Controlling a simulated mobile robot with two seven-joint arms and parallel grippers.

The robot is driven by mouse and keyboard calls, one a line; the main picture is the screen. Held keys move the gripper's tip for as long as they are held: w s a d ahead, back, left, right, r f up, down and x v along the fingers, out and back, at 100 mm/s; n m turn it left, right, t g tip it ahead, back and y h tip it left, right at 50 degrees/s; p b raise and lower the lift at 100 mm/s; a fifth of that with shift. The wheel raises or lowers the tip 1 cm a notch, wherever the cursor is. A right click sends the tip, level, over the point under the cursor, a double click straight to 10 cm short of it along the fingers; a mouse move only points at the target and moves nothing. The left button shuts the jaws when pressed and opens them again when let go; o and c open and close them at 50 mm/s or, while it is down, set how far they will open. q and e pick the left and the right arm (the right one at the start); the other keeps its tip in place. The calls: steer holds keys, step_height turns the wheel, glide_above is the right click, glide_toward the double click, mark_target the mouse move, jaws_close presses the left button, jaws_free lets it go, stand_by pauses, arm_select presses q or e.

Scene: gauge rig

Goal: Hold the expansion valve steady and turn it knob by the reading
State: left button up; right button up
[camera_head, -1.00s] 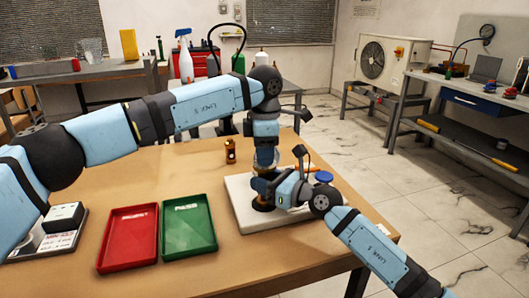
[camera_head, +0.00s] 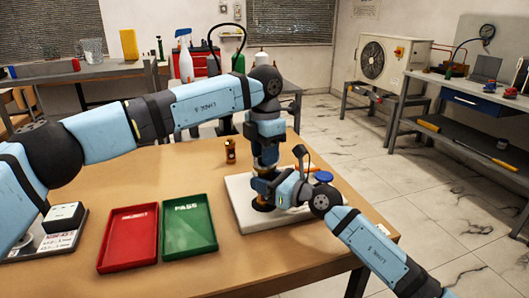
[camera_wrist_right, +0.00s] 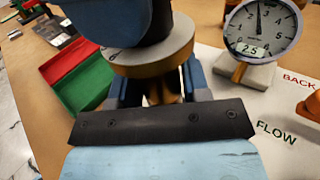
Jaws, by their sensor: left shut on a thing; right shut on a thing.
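The expansion valve is mostly hidden between my grippers; its round brass-coloured foot (camera_head: 263,204) shows on the white board (camera_head: 244,224). In the right wrist view its tan, disc-shaped knob (camera_wrist_right: 152,62) with dark marks sits above the brass body (camera_wrist_right: 168,92). My left gripper (camera_head: 264,177) points down from above, shut on the knob; its dark and blue housing covers the knob's top. My right gripper (camera_head: 270,197) comes in from the side, shut on the valve body below the knob. The dial gauge (camera_wrist_right: 262,25) has its needle nearly straight up and a small display reading about 2.5.
A red tray (camera_head: 128,239) and a green PASS tray (camera_head: 188,225) lie left of the board. A small brown bottle (camera_head: 230,151) stands behind it. An orange part (camera_wrist_right: 312,110) is near the FLOW lettering. The table front is clear.

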stand_by(0.3)
arm_select(q)
steer(key=o, duration=0.9)
steer(key=shift+o, duration=0.2)
step_height(320, 180, up, 12)
arm_select(e)
steer(key=o, duration=1.2)
steer(key=shift+c, duration=0.2)
